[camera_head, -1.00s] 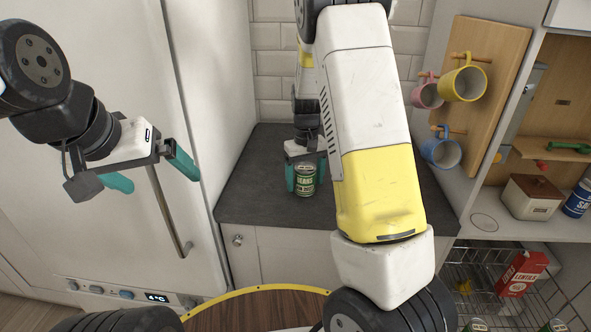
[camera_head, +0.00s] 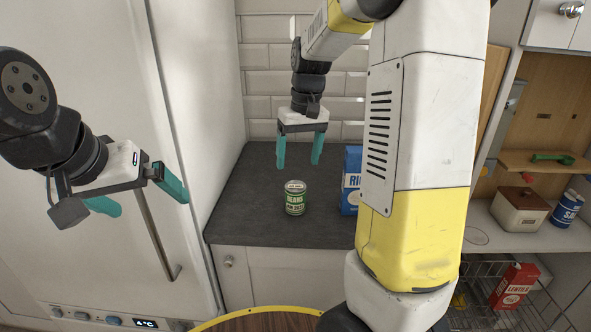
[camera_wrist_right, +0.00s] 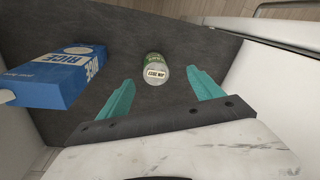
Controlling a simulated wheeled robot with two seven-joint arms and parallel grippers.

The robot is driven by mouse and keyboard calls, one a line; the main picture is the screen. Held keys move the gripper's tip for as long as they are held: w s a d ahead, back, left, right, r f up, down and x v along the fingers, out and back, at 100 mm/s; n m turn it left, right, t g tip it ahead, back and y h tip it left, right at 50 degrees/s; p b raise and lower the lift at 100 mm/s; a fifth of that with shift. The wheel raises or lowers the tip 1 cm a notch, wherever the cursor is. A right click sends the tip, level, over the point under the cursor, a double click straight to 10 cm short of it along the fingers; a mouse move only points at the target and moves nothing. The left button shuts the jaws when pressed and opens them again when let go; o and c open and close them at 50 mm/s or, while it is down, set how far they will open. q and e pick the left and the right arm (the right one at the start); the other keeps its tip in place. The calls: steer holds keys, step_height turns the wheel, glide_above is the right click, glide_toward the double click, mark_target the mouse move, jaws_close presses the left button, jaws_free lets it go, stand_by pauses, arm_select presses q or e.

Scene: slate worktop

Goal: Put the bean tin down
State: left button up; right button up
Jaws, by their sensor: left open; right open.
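The green bean tin (camera_head: 295,198) stands upright on the dark slate worktop (camera_head: 255,225). It also shows in the right wrist view (camera_wrist_right: 155,68), beyond my fingertips. My right gripper (camera_head: 297,165) is open and empty above and behind the tin, with its teal fingers pointing down and clear of it. In the right wrist view the open fingers (camera_wrist_right: 163,85) are spread with nothing between them. My left gripper (camera_head: 145,200) is open and empty in front of the white fridge at the left.
A blue rice packet (camera_head: 351,180) stands on the worktop right of the tin, partly hidden by my right arm. The fridge (camera_head: 185,130) bounds the worktop at left. At right are a lentils carton (camera_head: 513,286) in a wire basket and a wooden-lidded box (camera_head: 520,208).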

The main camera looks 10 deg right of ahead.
steer(key=s+a+r+t, duration=0.1)
steer(key=s+r+t, duration=0.1)
steer(key=s, duration=0.8)
steer(key=s+a+r+m+t+y, duration=0.1)
steer(key=s+r+t, duration=0.2)
steer(key=s, duration=0.7)
steer(key=shift+v, duration=0.75)
